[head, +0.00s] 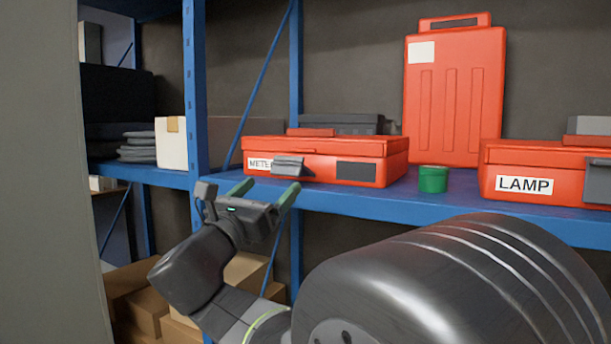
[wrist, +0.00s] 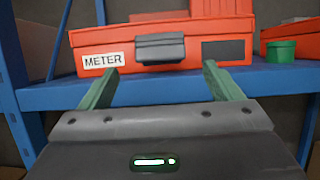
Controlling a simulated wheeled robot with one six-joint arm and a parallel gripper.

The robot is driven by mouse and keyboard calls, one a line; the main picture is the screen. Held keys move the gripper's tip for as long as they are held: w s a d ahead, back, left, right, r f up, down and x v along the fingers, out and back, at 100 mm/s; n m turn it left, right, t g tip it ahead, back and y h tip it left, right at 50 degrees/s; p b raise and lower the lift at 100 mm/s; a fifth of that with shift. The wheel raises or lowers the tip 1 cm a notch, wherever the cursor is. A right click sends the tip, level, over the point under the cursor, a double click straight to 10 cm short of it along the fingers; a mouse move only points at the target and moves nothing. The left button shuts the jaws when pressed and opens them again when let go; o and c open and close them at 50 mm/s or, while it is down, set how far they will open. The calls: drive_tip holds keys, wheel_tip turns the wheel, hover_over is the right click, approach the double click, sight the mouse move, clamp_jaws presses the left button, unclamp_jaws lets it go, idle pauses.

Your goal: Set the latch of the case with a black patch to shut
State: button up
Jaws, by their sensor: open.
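The red case (head: 325,162) marked METER lies on the blue shelf, with a black patch (head: 356,171) on the right of its front. Its grey latch (head: 288,166) is on the front and seems to stick out from the face in the head view. In the wrist view the latch (wrist: 160,48) sits mid-front, between the METER label and the black patch (wrist: 223,50). My gripper (head: 267,188) is open and empty, its green fingers pointing at the case from in front and slightly below. In the wrist view the fingertips (wrist: 160,70) flank the latch, apart from it.
The blue shelf edge (head: 420,210) runs below the case. A green cup (head: 433,179) stands to its right, then a red LAMP case (head: 545,172) with its own grey latch. A tall red case (head: 454,95) stands behind. A blue post (head: 194,90) rises at the left.

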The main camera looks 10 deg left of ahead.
sight(284, 173)
drive_tip(key=shift+b+x, duration=0.5)
drive_tip(key=shift+x, duration=3.1)
drive_tip(key=c, duration=1)
